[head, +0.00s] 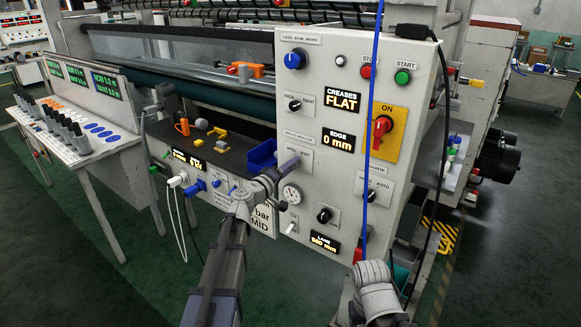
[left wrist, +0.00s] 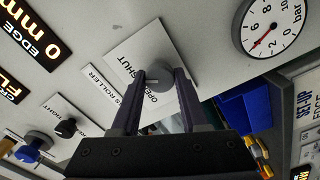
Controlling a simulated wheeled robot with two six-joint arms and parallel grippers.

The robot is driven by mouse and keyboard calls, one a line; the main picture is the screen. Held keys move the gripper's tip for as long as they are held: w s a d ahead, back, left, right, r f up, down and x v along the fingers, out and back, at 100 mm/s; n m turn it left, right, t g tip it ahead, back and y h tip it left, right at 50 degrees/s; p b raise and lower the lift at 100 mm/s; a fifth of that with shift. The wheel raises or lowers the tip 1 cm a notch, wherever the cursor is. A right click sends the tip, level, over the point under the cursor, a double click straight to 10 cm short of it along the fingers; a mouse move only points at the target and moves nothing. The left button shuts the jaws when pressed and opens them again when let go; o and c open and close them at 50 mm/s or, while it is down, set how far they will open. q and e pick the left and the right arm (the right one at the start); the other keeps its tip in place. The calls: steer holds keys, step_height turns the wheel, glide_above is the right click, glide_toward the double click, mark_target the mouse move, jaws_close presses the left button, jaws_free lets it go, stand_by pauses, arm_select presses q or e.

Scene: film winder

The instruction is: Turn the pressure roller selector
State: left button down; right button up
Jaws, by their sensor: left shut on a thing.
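The pressure roller selector (left wrist: 163,76) is a grey round knob with a light pointer line on a white plate marked OPEN and SHUT. My left gripper (left wrist: 158,78) has one finger on each side of the knob and is shut on it. In the head view my left gripper (head: 291,166) reaches the front of the grey control panel (head: 335,55), just under the press roller label. It hides most of the knob there. Part of my right arm shows at the bottom right of the head view, but its fingers cannot be made out.
A round pressure gauge (head: 291,194) sits just below the selector. A red-handled ON switch (head: 382,130) and other knobs are to the right. A blue bin (head: 262,155) is close at the left. A blue cord (head: 373,90) hangs before the panel.

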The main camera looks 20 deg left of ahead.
stand_by(0.4)
arm_select(q)
steer(key=shift+c, duration=2.1)
jaws_free()
steer(key=shift+s, duration=0.15)
steer(key=v, duration=0.7)
steer(key=shift+s, duration=0.25)
steer(key=shift+a, duration=0.1)
